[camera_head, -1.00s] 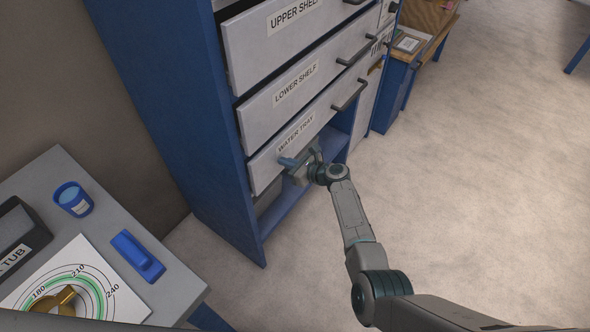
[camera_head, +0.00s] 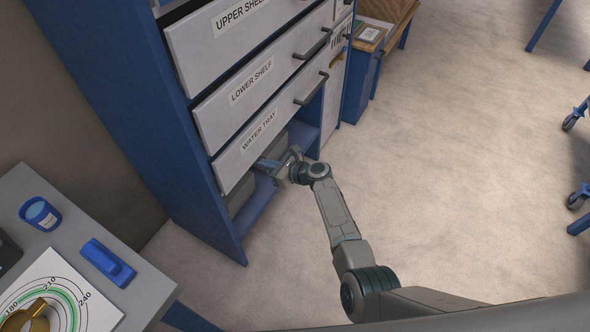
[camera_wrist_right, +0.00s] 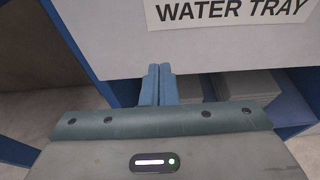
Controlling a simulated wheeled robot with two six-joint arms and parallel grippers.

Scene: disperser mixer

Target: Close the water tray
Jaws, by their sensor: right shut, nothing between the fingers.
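The water tray (camera_head: 236,160) is the lowest of the labelled grey drawers, with a dark handle (camera_head: 312,90) at its upper right. Its front also shows in the right wrist view (camera_wrist_right: 110,40), with the "WATER TRAY" label above right of the fingers. How far it stands out from the cabinet is hard to tell. My right gripper (camera_head: 262,163) is shut and empty at the lower edge of the tray front. In the wrist view its blue fingertips (camera_wrist_right: 158,68) overlap that edge; I cannot tell whether they touch it. My left gripper is not in view.
Above are the lower shelf drawer (camera_head: 215,112) and upper shelf drawer (camera_head: 190,50), in a blue cabinet (camera_head: 120,100). A grey table (camera_head: 150,295) at lower left holds a blue cup (camera_head: 40,213) and a blue object (camera_head: 107,262).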

